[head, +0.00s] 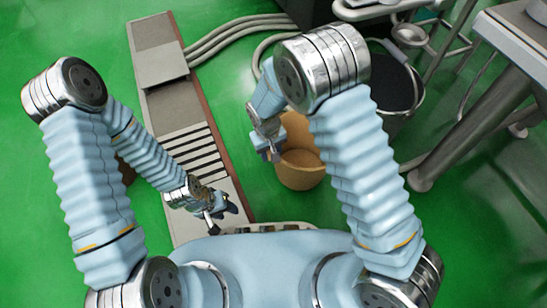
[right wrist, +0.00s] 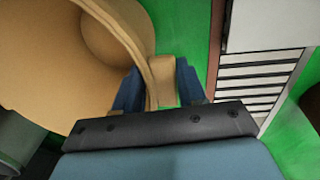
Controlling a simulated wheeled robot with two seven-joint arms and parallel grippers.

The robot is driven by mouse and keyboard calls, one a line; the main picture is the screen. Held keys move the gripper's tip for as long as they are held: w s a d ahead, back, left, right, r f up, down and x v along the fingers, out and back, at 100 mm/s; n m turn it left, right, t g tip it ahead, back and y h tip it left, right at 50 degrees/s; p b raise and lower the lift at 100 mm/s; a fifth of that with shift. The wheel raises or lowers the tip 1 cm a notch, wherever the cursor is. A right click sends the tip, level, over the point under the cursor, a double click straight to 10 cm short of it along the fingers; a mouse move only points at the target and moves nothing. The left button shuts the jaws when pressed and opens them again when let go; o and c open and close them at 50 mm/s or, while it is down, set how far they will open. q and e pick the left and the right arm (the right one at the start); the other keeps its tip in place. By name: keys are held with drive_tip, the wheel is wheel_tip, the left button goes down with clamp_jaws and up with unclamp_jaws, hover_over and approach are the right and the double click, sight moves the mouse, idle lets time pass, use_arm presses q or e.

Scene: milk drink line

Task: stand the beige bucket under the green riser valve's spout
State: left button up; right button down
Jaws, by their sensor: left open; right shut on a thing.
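The beige bucket (head: 300,172) is upright or nearly so in the middle of the head view, partly hidden behind my right arm. In the right wrist view the bucket (right wrist: 40,60) fills the left side, with its rim and a tab-like part between the fingers. My right gripper (head: 268,148) is shut on the bucket at its rim side; its blue fingers also show in the right wrist view (right wrist: 160,88). Whether the bucket touches the floor I cannot tell.
A beige floor channel with a slotted grate (head: 195,150) runs along the left of the bucket. Grey hoses (head: 232,36) cross the top. A black round container (head: 395,88) and a steel table leg (head: 470,125) stand to the right. Green floor (head: 235,100) is clear between channel and bucket.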

drive_tip(key=shift+w+d+f, duration=0.15)
drive_tip(key=shift+d+f, duration=0.2)
drive_tip(key=shift+f, duration=0.05)
wheel_tip(320, 180, down, 4)
drive_tip(key=shift+w+d+r+b, duration=0.15)
drive_tip(key=shift+r+b, duration=0.1)
drive_tip(key=shift+b, duration=0.3)
drive_tip(key=c, duration=0.7)
unclamp_jaws()
drive_tip(key=shift+o, duration=0.2)
drive_tip(key=r+p, duration=0.1)
drive_tip(key=r, duration=0.7)
drive_tip(key=r+p, duration=0.1)
drive_tip(key=r, duration=0.3)
drive_tip(key=shift+s+a+p, duration=0.25)
drive_tip(key=shift+a+p, duration=0.1)
drive_tip(key=shift+a, duration=0.05)
